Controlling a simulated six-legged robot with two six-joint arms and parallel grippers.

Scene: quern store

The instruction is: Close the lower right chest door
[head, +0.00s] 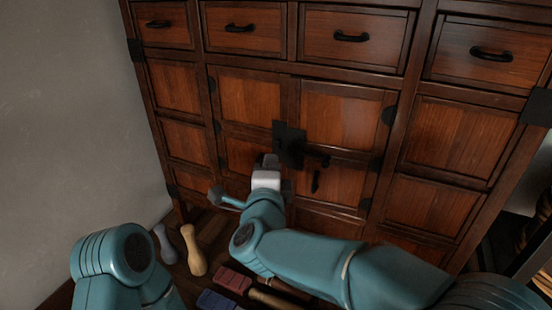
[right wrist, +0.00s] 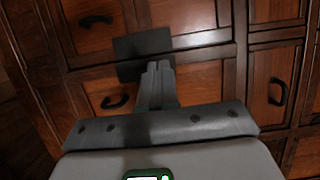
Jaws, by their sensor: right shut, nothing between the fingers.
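The dark wooden chest (head: 345,62) fills the head view. Its lower right door (head: 343,112) is the right half of the middle pair, beside a black lock plate (head: 289,146). It looks about flush with the frame; I cannot tell whether a small gap remains. A black handle (head: 316,181) hangs on it. My right gripper (head: 270,160) is shut and empty, in front of the doors just below the lock plate. In the right wrist view its closed fingers (right wrist: 158,78) point at the plate (right wrist: 142,48); contact is unclear. My left gripper is out of view.
Several drawers with black pulls (head: 351,36) run along the top. On the floor at lower left are a grey pin shape (head: 165,244), a tan one (head: 193,251), a red block (head: 233,280) and a blue block (head: 216,300). A grey wall (head: 65,110) stands at left.

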